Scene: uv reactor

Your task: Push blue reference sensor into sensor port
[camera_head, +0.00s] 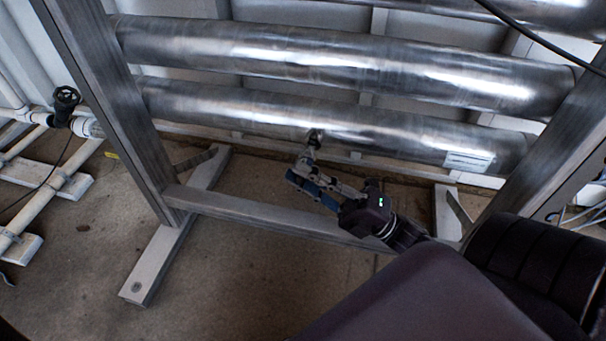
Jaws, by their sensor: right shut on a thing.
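My right gripper (307,172) reaches up and to the left from the lower right, in front of the lower metal cylinder (240,108). It is shut on the blue reference sensor (322,194), whose blue body shows along and below the fingers. The sensor port (314,137) appears as a small dark fitting on the underside of the lower cylinder. The fingertips are just below the port. I cannot tell whether the sensor touches it or sits in it, as the fingers hide part of the sensor. My left gripper is out of view.
A grey metal frame (113,110) holds the cylinders, with a low crossbar (250,212) behind my gripper. Another large cylinder (330,58) lies above. White pipes with a black valve handwheel (66,97) stand at the left. The floor in front is clear.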

